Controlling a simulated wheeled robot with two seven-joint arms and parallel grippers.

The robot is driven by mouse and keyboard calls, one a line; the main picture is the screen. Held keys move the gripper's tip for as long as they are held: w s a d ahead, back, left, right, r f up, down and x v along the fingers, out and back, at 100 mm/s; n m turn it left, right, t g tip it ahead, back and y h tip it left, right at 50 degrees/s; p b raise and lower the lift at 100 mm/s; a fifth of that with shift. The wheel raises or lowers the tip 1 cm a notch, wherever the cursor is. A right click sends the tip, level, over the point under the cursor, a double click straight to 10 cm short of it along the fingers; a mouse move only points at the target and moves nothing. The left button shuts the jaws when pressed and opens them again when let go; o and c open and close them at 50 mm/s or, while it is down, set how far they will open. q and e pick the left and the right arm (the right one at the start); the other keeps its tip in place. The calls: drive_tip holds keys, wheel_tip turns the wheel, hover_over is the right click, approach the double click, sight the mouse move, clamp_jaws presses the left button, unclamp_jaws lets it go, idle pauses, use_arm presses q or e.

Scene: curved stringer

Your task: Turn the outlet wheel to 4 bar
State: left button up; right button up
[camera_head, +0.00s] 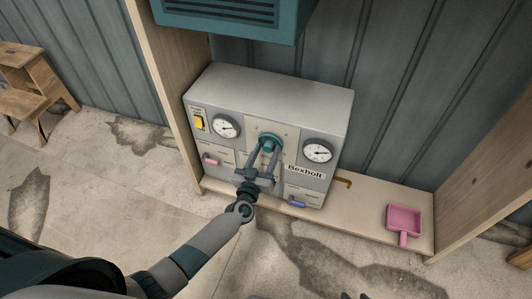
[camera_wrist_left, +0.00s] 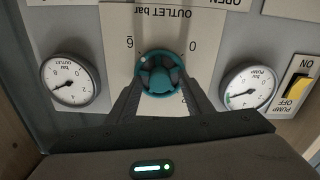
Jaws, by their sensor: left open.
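The outlet wheel (camera_head: 268,139) is a teal knob in the middle of the grey panel's front. In the left wrist view, which shows the panel upside down, the wheel (camera_wrist_left: 160,75) has a pale dot at its upper left. My left gripper (camera_head: 269,149) is open, with one finger on each side of the wheel; I cannot tell whether they touch it. The outlet gauge (camera_wrist_left: 70,80) is left of the wheel there, and right of it in the head view (camera_head: 318,151); its needle is too small to read surely. Dark tips at the head view's bottom edge may be my right gripper (camera_head: 355,296).
The pump gauge (camera_head: 226,126) and a yellow pump switch (camera_head: 199,122) are on the panel's left. A pink handle (camera_head: 210,161) and a blue handle (camera_head: 297,204) stick out low. A pink pan (camera_head: 404,220) lies on the shelf at right. Wooden side walls flank the panel.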

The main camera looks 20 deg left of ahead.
use_arm(q)
drive_tip(key=shift+c, duration=0.3)
drive_tip(key=c, duration=1)
